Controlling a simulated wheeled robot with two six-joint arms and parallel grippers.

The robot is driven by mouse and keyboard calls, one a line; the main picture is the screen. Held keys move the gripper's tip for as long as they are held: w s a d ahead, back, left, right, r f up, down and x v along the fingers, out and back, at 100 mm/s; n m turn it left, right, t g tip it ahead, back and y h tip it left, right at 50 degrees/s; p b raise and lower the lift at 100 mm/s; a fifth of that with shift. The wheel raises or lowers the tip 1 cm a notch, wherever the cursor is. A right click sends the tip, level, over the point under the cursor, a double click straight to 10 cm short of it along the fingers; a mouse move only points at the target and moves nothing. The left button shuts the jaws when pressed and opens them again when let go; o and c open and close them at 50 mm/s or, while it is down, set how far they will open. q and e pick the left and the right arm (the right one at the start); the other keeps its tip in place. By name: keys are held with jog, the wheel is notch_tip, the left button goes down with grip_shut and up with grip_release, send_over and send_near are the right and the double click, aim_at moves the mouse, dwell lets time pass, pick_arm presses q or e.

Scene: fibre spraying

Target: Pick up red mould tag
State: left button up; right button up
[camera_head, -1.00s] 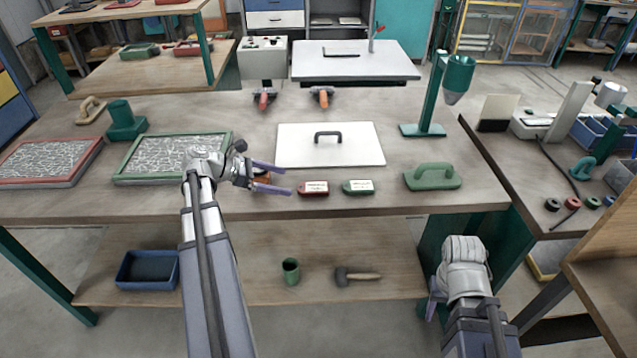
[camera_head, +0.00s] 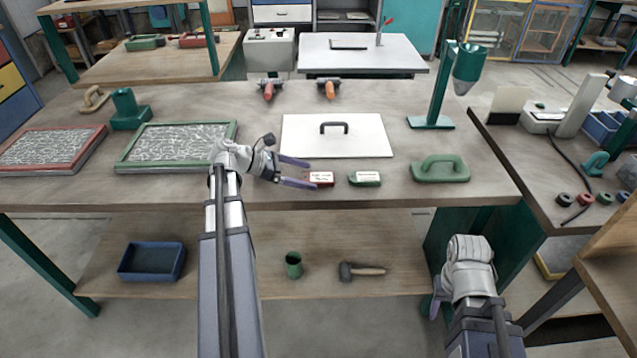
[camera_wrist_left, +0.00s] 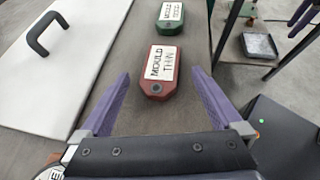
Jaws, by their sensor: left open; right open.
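The red mould tag (camera_head: 321,179) lies flat on the workbench, just in front of the white board. It has a white label, and in the left wrist view the red tag (camera_wrist_left: 159,73) lies ahead of and between the two purple fingers. My left gripper (camera_head: 309,173) is open and empty, its fingertips close to the tag's left end. In the left wrist view the left gripper's fingertips (camera_wrist_left: 160,76) are spread on either side of the tag's near part. My right gripper (camera_head: 436,297) hangs low at the front right, away from the bench top; its fingers are partly hidden.
A green mould tag (camera_head: 365,179) lies right of the red one. Behind them is a white board (camera_head: 360,146) with a black handle. A green float (camera_head: 441,169) lies further right. A green-framed mould (camera_head: 150,158) lies left of my left gripper. Bare bench lies in front.

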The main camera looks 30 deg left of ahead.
pick_arm(q)
jog(key=shift+x, duration=0.9)
jog(key=c, duration=1.5)
